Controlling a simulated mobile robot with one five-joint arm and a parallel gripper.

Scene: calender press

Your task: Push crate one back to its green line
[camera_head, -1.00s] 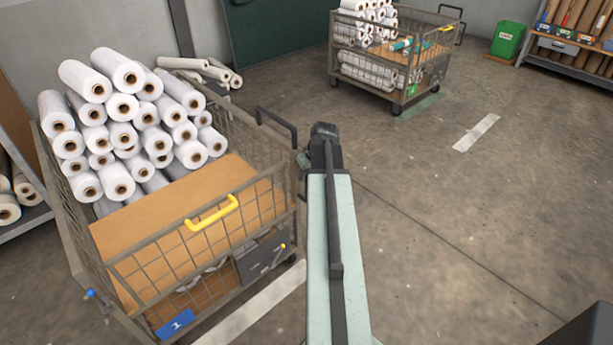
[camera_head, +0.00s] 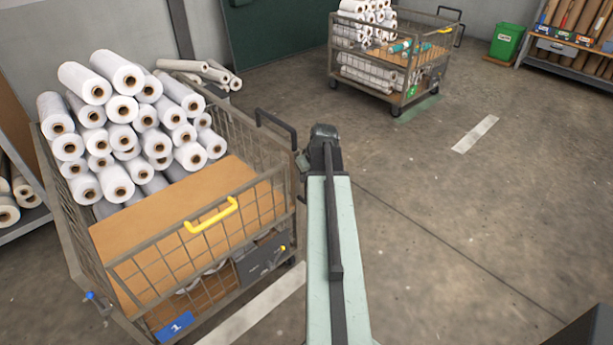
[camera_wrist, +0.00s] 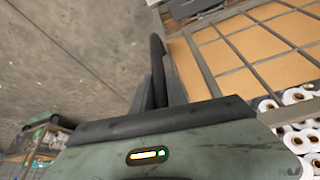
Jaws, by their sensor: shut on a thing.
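Crate one (camera_head: 168,247) is a wire-mesh cart at the left of the head view, with a blue label 1 (camera_head: 176,326), a yellow handle (camera_head: 212,214) and a black push handle (camera_head: 278,127) at its far right corner. White rolls (camera_head: 122,137) are stacked in its back part, behind a bare brown board. My gripper (camera_wrist: 160,88) is shut on the black handle bar in the wrist view, beside the crate's mesh. In the head view my arm hides the jaws. No green line shows beside crate one; a white floor line (camera_head: 255,306) runs along its near right side.
A second loaded crate (camera_head: 372,82) stands at the back, with a pale green floor mark (camera_head: 413,106) by it. A short white line (camera_head: 475,134), a green bin (camera_head: 506,42) and a shelf (camera_head: 560,58) are at the right. Loose rolls (camera_head: 208,70) lie behind crate one. The right floor is open.

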